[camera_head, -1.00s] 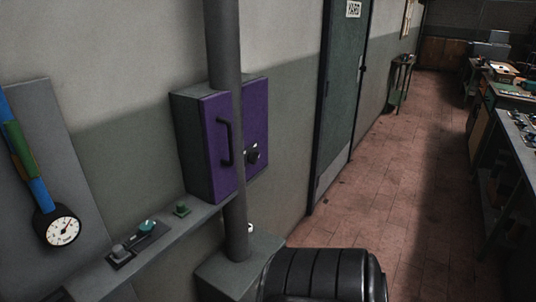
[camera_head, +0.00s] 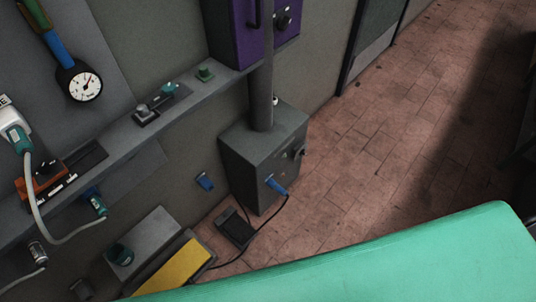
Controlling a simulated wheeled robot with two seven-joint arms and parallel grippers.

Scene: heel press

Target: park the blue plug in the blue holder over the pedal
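The blue plug (camera_head: 277,186) sits at the front of a grey floor box (camera_head: 258,150), with a black cable running down from it to the floor. It appears to be seated in the box's face. A small blue holder (camera_head: 204,182) is on the wall, left of the box, and looks empty. A black pedal (camera_head: 236,229) lies on the floor below the holder and the plug. Neither of my grippers is in view.
A grey post (camera_head: 262,90) rises from the box. A wall ledge (camera_head: 110,150) carries switches. A yellow panel (camera_head: 172,268) stands left of the pedal. A large green surface (camera_head: 400,260) covers the bottom right; I cannot tell what it is. Tiled floor (camera_head: 380,140) is open at right.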

